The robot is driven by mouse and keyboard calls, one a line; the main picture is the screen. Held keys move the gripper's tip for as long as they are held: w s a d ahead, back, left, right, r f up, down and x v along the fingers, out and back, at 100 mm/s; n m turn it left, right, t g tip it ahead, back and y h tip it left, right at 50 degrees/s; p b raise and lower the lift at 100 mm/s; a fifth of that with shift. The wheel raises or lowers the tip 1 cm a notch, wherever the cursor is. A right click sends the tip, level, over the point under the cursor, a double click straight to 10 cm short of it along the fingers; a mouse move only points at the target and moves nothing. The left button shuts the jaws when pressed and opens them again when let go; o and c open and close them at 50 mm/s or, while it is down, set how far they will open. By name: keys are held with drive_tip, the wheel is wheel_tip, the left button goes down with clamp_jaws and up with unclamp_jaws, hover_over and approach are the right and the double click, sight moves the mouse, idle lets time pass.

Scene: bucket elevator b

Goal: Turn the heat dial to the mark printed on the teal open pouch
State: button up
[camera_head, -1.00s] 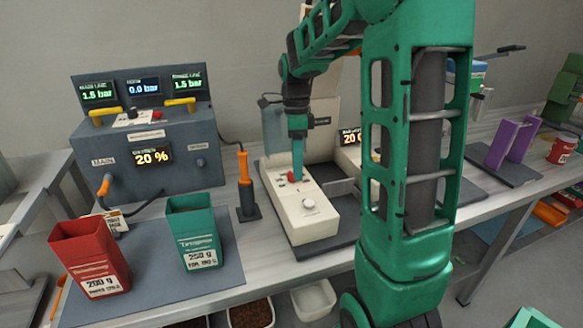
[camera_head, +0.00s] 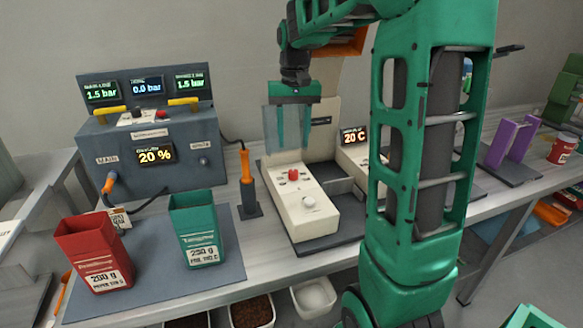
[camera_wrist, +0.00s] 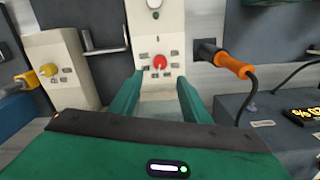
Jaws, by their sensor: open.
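The heat dial appears to be the red knob (camera_head: 293,174) on the cream sealer (camera_head: 306,213), ringed by small marks too blurred to read. The red knob (camera_wrist: 160,61) also shows in the wrist view, beyond and between my fingertips; its pointing direction is unclear. My gripper (camera_head: 294,128) is open and empty, above and behind the knob, apart from it. The fingers (camera_wrist: 159,80) show spread in the wrist view. The teal open pouch (camera_head: 197,230) stands upright on the grey mat; its label reads 250 g, with a smaller blurred line below.
A red open pouch (camera_head: 95,255) stands left of the teal one. A white knob (camera_head: 309,202) sits in front of the red one. A display (camera_head: 354,136) reads 20 C. An orange-handled tool (camera_head: 246,180) stands left of the sealer; a grey control box (camera_head: 150,150) stands behind the pouches.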

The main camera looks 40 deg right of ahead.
sight(294, 171)
wheel_tip(294, 171, down, 10)
drive_tip(key=n, duration=0.9)
drive_tip(key=shift+s+r, duration=0.1)
drive_tip(key=shift+r, duration=0.05)
drive_tip(key=c, duration=1)
drive_tip(key=shift+d, duration=0.1)
drive_tip(key=shift+c, duration=0.2)
